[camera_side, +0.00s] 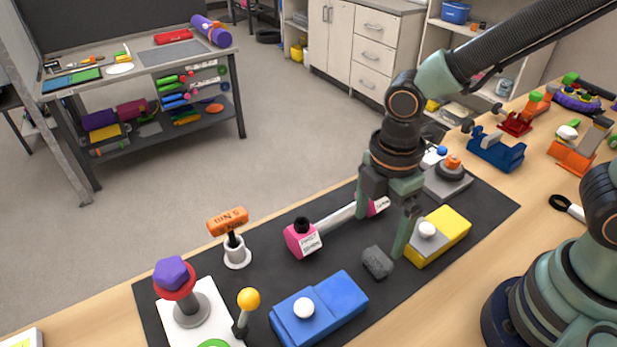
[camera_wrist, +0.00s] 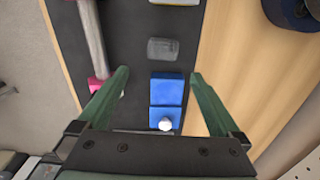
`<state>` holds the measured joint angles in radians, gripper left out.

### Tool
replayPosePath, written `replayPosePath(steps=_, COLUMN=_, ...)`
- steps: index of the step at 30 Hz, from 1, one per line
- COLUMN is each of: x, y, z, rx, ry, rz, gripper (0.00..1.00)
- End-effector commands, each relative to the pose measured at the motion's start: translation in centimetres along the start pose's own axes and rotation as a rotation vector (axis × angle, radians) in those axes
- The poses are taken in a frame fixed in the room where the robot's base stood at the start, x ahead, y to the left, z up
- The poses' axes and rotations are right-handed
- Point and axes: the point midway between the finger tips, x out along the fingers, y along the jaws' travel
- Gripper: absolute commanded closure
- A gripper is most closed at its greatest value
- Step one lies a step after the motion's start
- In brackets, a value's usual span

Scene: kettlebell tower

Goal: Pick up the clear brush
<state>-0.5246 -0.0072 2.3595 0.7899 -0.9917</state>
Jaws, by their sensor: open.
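A small grey, partly see-through block (camera_side: 377,262) lies on the dark mat between the blue and yellow blocks. It may be the clear brush; I see no bristles or handle. It also shows in the wrist view (camera_wrist: 162,49), beyond my fingertips and roughly centred between their lines. My gripper (camera_side: 380,235) is open and empty, pointing down, with one finger by the pink hammer and the other close to the grey block and yellow block. In the wrist view my open gripper (camera_wrist: 159,75) has its fingers either side of the blue block's column, above it.
A blue block (camera_side: 322,308) with a white knob, a yellow-grey block (camera_side: 440,237) and a pink hammer (camera_side: 301,239) lie close around. An orange-topped stand (camera_side: 235,245), a purple-topped weight (camera_side: 188,295) and a yellow-ball lever (camera_side: 245,310) stand left.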

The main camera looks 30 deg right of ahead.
Motion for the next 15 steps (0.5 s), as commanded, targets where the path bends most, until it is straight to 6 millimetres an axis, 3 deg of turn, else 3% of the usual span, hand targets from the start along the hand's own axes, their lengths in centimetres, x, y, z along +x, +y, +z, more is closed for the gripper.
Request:
replayPosePath(steps=6, x=3.6, y=-0.1, z=0.2, rx=0.004, ry=-0.003, rz=-0.005, gripper=0.00)
replayPosePath(steps=15, x=5.6, y=-0.1, z=0.2, rx=0.006, ry=-0.001, rz=-0.001, gripper=0.00)
